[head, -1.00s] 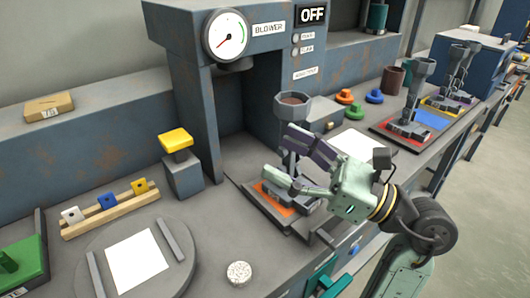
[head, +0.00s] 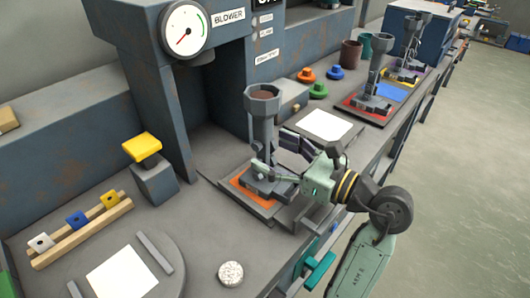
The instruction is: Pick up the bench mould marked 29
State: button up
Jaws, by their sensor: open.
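A dark grey mould with a faceted funnel top (head: 262,102) stands upright on an orange-marked plate (head: 236,190) beside the blower housing. My gripper (head: 271,155) is at its lower stem, with its fingers apart: the pale finger is in front of the stem and the dark one is to its right. I cannot tell whether either finger touches it. A similar mould (head: 376,75) stands on a red mat, and another (head: 414,50) on a yellow mat farther back. No number can be read on any mould, so I cannot tell which is 29.
The blower housing (head: 165,110) with its gauge rises behind the near mould. A white sheet (head: 326,125) and coloured knobs (head: 318,90) lie to its right. A yellow-topped block (head: 145,148), a peg rack (head: 80,228) and a round speckled disc (head: 230,273) are at left and front.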

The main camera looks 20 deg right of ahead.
jog(key=shift+x, duration=1.35)
jog(key=shift+c, duration=0.5)
grip_shut()
